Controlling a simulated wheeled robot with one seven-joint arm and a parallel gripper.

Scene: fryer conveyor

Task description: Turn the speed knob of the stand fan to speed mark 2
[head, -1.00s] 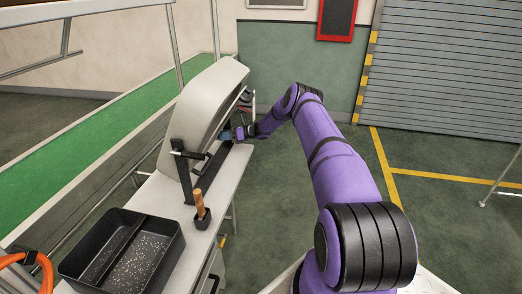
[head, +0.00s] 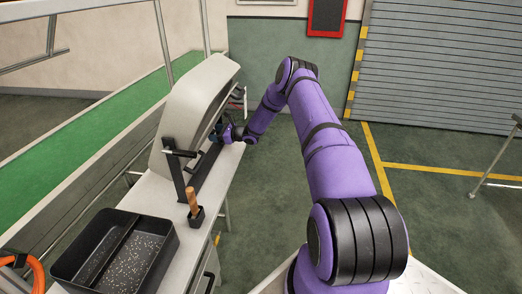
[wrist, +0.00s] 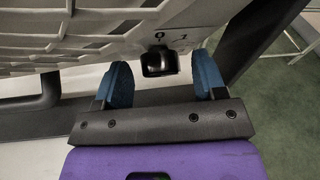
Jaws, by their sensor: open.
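The fan (head: 196,88) is a beige rounded housing in a dark frame on the bench. In the wrist view its pale grille (wrist: 75,45) fills the upper left. The dark speed knob (wrist: 159,62) is at the grille's lower edge, with marks 0 and 1 just above it. Mark 2 cannot be made out. My gripper (wrist: 162,72) is open, with one blue finger on each side of the knob and a visible gap to each. In the head view my gripper (head: 226,133) is at the fan's right side, and the knob is hidden.
A wooden-handled tool in a black holder (head: 196,216) and a black tray (head: 70,270) are on the white bench (head: 218,172), nearer than the fan. A green conveyor (head: 60,155) runs behind at left. The floor right of the bench is open.

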